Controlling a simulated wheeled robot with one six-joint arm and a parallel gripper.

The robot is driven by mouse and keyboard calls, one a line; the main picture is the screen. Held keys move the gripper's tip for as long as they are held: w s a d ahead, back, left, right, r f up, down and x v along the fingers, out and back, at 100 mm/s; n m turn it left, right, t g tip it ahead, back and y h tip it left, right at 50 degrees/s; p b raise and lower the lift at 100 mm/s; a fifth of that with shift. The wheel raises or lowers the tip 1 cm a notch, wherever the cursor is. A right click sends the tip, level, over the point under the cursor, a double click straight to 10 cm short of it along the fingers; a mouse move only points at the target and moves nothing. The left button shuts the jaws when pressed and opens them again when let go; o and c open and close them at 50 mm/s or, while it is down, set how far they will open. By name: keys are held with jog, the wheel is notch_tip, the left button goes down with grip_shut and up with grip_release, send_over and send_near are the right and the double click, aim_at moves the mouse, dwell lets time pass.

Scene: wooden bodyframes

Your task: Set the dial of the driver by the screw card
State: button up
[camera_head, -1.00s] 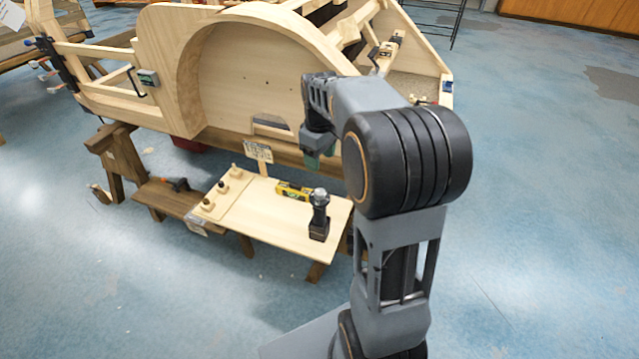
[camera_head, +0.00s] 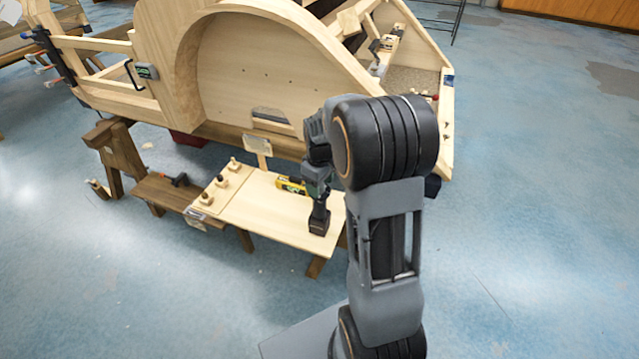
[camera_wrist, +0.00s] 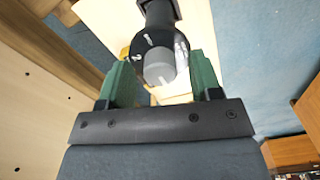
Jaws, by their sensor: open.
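The driver (camera_head: 319,219) stands upright on its battery base near the right end of the light wooden board. In the wrist view its dark head with white marks and a grey round dial (camera_wrist: 159,67) lies between my fingers. My gripper (camera_wrist: 158,78) is open, its green fingers on either side of the driver's head; I cannot tell if they touch it. In the head view my gripper (camera_head: 316,180) is right at the driver's top and partly hides it. The screw card (camera_head: 257,145) stands at the board's back edge; its print is too small to read.
A yellow level (camera_head: 291,186) lies behind the driver. Several wooden pieces with dark knobs (camera_head: 207,199) sit on the board's left part. A clamp (camera_head: 178,180) lies on the darker shelf at left. The large wooden bodyframe (camera_head: 260,75) rises behind the board.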

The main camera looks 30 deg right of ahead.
jog(key=shift+c, duration=0.4)
jog(key=c, duration=0.9)
jog(key=shift+o, duration=0.2)
jog(key=shift+m, duration=0.3)
jog(key=m+p, duration=0.1)
jog(key=m, duration=0.4)
jog(key=shift+r, duration=0.1)
jog(key=m, duration=0.6)
jog(key=shift+p, duration=0.4)
jog(key=shift+m, duration=0.3)
jog(key=o, duration=0.9)
